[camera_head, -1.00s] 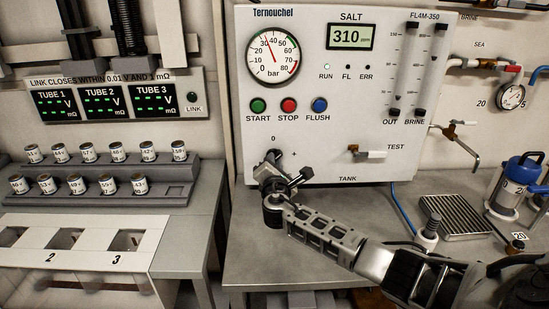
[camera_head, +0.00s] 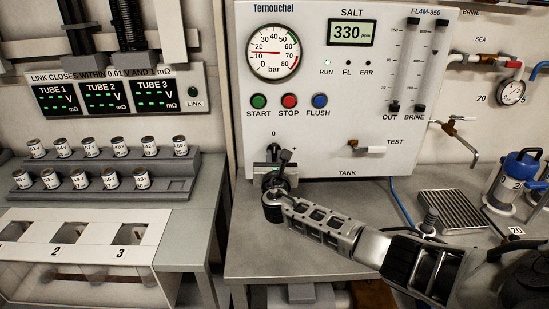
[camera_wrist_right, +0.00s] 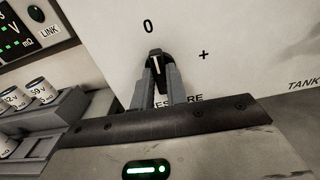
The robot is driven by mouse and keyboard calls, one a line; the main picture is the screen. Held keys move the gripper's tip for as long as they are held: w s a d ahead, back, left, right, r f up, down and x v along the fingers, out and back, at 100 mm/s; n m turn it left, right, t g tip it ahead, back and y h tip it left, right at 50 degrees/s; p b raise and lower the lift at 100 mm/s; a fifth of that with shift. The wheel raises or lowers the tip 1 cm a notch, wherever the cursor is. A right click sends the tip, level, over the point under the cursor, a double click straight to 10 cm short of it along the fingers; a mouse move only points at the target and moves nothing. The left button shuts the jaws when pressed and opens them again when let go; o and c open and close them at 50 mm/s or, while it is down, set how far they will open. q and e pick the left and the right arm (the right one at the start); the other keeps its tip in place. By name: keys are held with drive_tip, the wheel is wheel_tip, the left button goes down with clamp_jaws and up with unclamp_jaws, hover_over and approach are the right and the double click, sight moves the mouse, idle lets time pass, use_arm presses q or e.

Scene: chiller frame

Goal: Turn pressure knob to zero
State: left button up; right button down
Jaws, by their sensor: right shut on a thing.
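The dark pressure knob (camera_wrist_right: 154,62) is on the white panel, between the fingers of my right gripper (camera_wrist_right: 158,90) in the right wrist view. Its pale mark points up, close to the printed 0. My right gripper also shows in the head view (camera_head: 277,170), shut on the knob and hiding much of it. The bar gauge (camera_head: 272,53) has its red needle pointing left, near 20. The SALT display (camera_head: 350,33) reads 330 ppm. My left gripper is not in view.
START, STOP and FLUSH buttons (camera_head: 289,101) sit above the knob. The TEST valve (camera_head: 366,149) is to its right. A rack of small cans (camera_head: 186,175) stands at left. The grey bench (camera_head: 245,255) is clear below my right gripper.

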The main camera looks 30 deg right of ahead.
drive_tip(key=shift+n, duration=0.3)
drive_tip(key=c, duration=1.4)
unclamp_jaws()
drive_tip(key=shift+s+a+f, duration=0.1)
drive_tip(key=shift+s+a, duration=0.15)
drive_tip(key=shift+s, duration=0.2)
drive_tip(key=v, duration=1.5)
drive_tip(key=shift+b, duration=0.35)
